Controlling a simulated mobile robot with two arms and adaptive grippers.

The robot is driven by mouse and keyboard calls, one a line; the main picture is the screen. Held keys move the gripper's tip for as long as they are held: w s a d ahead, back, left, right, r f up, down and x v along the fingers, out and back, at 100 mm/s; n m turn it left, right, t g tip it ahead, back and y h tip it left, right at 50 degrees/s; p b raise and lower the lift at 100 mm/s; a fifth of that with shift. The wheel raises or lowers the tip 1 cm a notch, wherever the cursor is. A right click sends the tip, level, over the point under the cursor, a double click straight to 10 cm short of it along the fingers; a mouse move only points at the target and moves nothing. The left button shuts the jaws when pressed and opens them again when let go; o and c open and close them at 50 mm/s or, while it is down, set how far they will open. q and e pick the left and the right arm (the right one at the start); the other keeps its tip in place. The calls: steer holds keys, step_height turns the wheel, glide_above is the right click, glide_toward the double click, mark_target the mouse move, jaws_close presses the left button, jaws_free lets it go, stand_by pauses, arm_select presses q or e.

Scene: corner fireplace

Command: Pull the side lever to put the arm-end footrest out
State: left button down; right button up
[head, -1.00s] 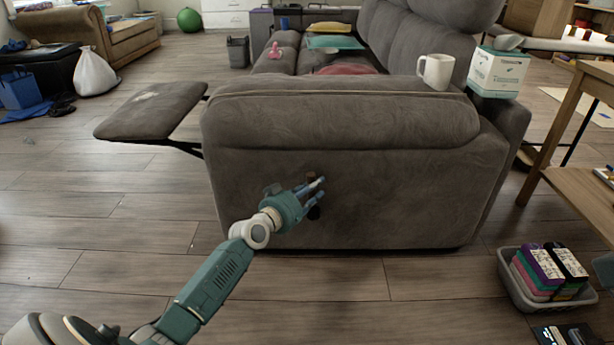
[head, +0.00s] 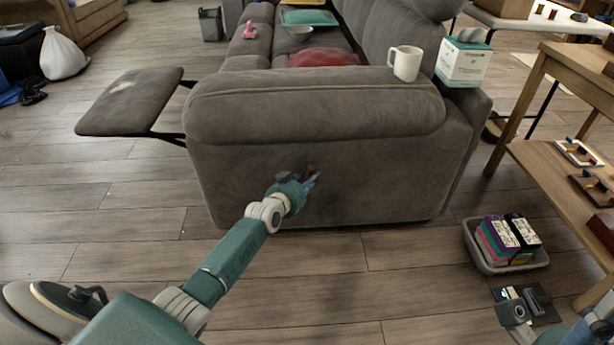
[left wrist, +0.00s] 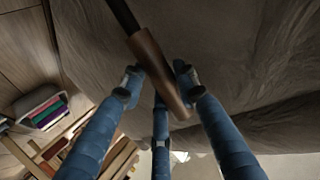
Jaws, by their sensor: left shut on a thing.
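The side lever has a dark rod and a brown handle (left wrist: 158,72), seen large in the left wrist view. In the head view only a small brown part of the lever (head: 310,168) shows on the sofa's near side. My left gripper (head: 307,182) is at that side panel, shut on the handle. In the left wrist view its blue fingers (left wrist: 157,85) lie on both sides of the handle. The arm-end footrest (head: 130,100) is out to the left of the grey sofa (head: 350,190), roughly level on dark struts.
A white mug (head: 405,63) stands on the sofa arm, with a tissue box (head: 463,62) behind it to the right. A wooden table (head: 545,180) and a basket of boxes (head: 480,262) are on the right.

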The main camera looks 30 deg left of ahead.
arm_select(q)
steer(key=shift+w+r, duration=0.1)
steer(key=shift+r, duration=0.1)
steer(key=c, duration=1.6)
jaws_free()
steer(key=shift+o, duration=0.2)
steer(key=shift+f, duration=0.1)
steer(key=shift+d, duration=0.1)
steer(key=v, duration=1.2)
